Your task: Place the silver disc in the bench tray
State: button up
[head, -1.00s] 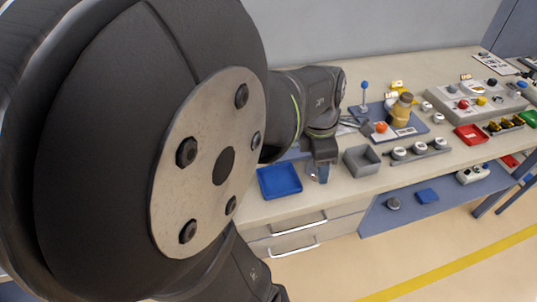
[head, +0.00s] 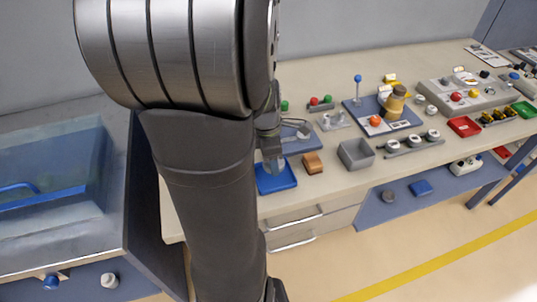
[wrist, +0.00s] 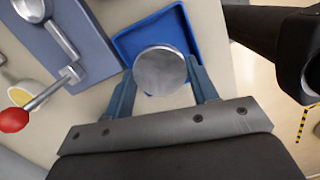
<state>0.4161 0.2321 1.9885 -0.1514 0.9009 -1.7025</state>
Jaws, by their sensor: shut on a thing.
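The silver disc (wrist: 160,70) is round and flat-faced, and sits between the two blue fingers of my gripper (wrist: 162,76) in the wrist view. The gripper is shut on it. The blue bench tray (wrist: 128,42) lies below and beyond the disc, which overlaps its near part in that view. In the head view, my gripper (head: 272,164) is over the blue tray (head: 287,184), at its back part. The disc cannot be made out there, and my arm covers part of the tray's left side. The gap between disc and tray floor is hard to judge.
A brown block (head: 313,162) and a grey open box (head: 356,154) stand right of the tray. Behind is a blue plate (head: 304,139) with metal parts; a red-knobbed lever (wrist: 18,118) shows in the wrist view. The bench's front edge is close.

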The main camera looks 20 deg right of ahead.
jog(key=shift+f, duration=1.55)
jog(key=shift+f, duration=0.15)
jog(key=o, duration=0.8)
notch_tip(320, 180, up, 12)
jog(key=a, duration=0.1)
jog(key=shift+w+a, duration=0.15)
jog(key=shift+a, duration=0.05)
